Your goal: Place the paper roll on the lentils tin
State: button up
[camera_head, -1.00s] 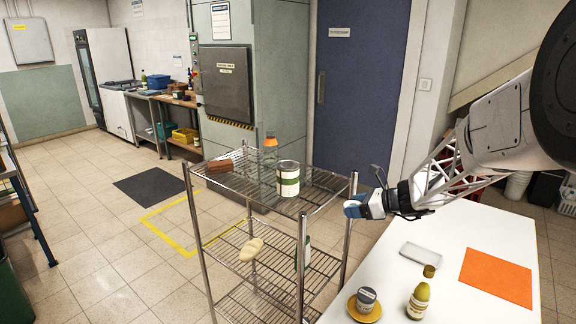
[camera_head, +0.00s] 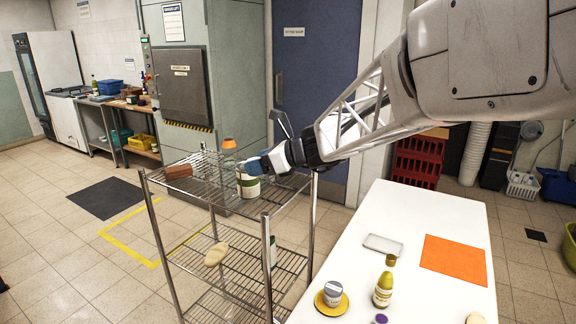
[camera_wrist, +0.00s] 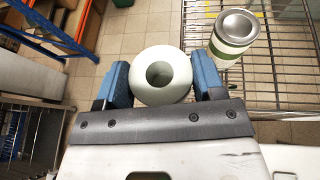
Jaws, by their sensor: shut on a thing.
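My gripper (camera_head: 256,166) is over the upper shelf of the wire rack, at the tin in the head view. In the wrist view my gripper (camera_wrist: 160,82) is shut on the white paper roll (camera_wrist: 178,62), its blue fingers on either side and the roll's hole facing the camera. A tin with a white and green label (camera_head: 248,188) stands upright on the shelf, partly hidden by the gripper. In the wrist view this tin (camera_wrist: 233,36) is to the right of the roll, apart from it in the picture. Its label text is unreadable, so I cannot confirm lentils.
On the upper shelf are an orange-capped bottle (camera_head: 229,148) and a brown block (camera_head: 179,172). A pale lumpy thing (camera_head: 216,254) lies lower down. The white table (camera_head: 360,222) holds a small tin (camera_head: 333,288) on a yellow saucer, a bottle (camera_head: 383,290) and an orange sheet (camera_head: 455,260).

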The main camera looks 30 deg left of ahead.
dwell(0.4)
send_over(248, 181)
jog(key=w+a, duration=0.2)
jog(key=w, duration=0.1)
jog(key=shift+d+f, duration=0.2)
jog(key=shift+f, duration=0.5)
jog(key=shift+f, duration=0.1)
jog(key=shift+f, duration=1.65)
jog(key=shift+f, duration=0.15)
jog(key=o, duration=0.9)
